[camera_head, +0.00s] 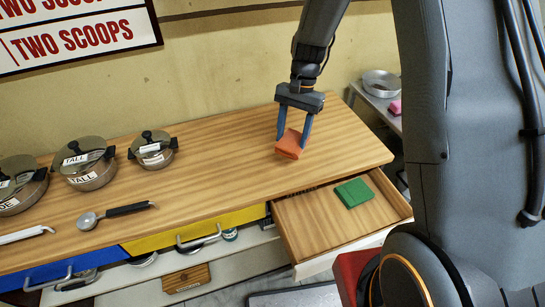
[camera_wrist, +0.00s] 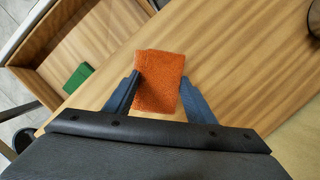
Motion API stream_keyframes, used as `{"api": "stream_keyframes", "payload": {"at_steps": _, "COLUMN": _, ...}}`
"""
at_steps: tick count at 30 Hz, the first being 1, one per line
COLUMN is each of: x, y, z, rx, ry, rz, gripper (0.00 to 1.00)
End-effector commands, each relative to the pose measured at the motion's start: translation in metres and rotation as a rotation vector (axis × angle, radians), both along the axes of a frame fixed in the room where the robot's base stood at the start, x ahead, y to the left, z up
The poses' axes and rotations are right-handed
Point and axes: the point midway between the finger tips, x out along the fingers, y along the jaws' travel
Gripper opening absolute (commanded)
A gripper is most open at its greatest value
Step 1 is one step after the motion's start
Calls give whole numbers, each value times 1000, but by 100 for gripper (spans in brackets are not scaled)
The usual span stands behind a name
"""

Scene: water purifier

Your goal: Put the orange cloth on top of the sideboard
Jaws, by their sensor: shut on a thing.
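My gripper (camera_head: 295,122) is shut on the folded orange cloth (camera_head: 289,145), near the right end of the wooden sideboard top (camera_head: 225,150). The cloth is at or just above the top; I cannot tell whether it touches. In the wrist view the orange cloth (camera_wrist: 159,80) sits between the two fingers of my gripper (camera_wrist: 160,92), over the sideboard's wood surface (camera_wrist: 240,60).
An open drawer (camera_head: 310,225) below holds a folded green cloth (camera_head: 354,192). Lidded pots (camera_head: 87,165) and a ladle (camera_head: 115,212) stand and lie to the left. A metal bowl (camera_head: 381,83) is on a side surface at right. The top around the orange cloth is clear.

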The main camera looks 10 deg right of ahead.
Motion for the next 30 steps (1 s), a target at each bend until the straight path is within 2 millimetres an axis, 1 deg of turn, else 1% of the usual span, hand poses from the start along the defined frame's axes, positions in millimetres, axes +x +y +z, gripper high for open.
{"api": "stream_keyframes", "payload": {"at_steps": 1, "x": -1, "y": 12, "z": 10, "rx": 1, "ry": -1, "rz": -114, "gripper": 26}}
{"api": "stream_keyframes", "payload": {"at_steps": 3, "x": -1, "y": 26, "z": 19, "rx": 1, "ry": -1, "rz": -274, "gripper": 26}}
{"api": "stream_keyframes", "payload": {"at_steps": 6, "x": 1, "y": 40, "z": 29, "rx": 2, "ry": 0, "rz": -470, "gripper": 26}}
{"api": "stream_keyframes", "payload": {"at_steps": 9, "x": 2, "y": 48, "z": 37, "rx": 2, "ry": -1, "rz": -607, "gripper": 26}}
{"api": "stream_keyframes", "payload": {"at_steps": 13, "x": 2, "y": 53, "z": 39, "rx": 0, "ry": 3, "rz": -700, "gripper": 26}}
{"api": "stream_keyframes", "payload": {"at_steps": 16, "x": 2, "y": 54, "z": 29, "rx": -1, "ry": 5, "rz": -723, "gripper": 26}}
{"api": "stream_keyframes", "payload": {"at_steps": 21, "x": 2, "y": 53, "z": 1, "rx": -2, "ry": 5, "rz": -724, "gripper": 26}}
{"api": "stream_keyframes", "payload": {"at_steps": 24, "x": 3, "y": 53, "z": -11, "rx": -1, "ry": 4, "rz": -724, "gripper": 26}}
{"api": "stream_keyframes", "payload": {"at_steps": 30, "x": 2, "y": 52, "z": -25, "rx": -1, "ry": 4, "rz": -722, "gripper": 26}}
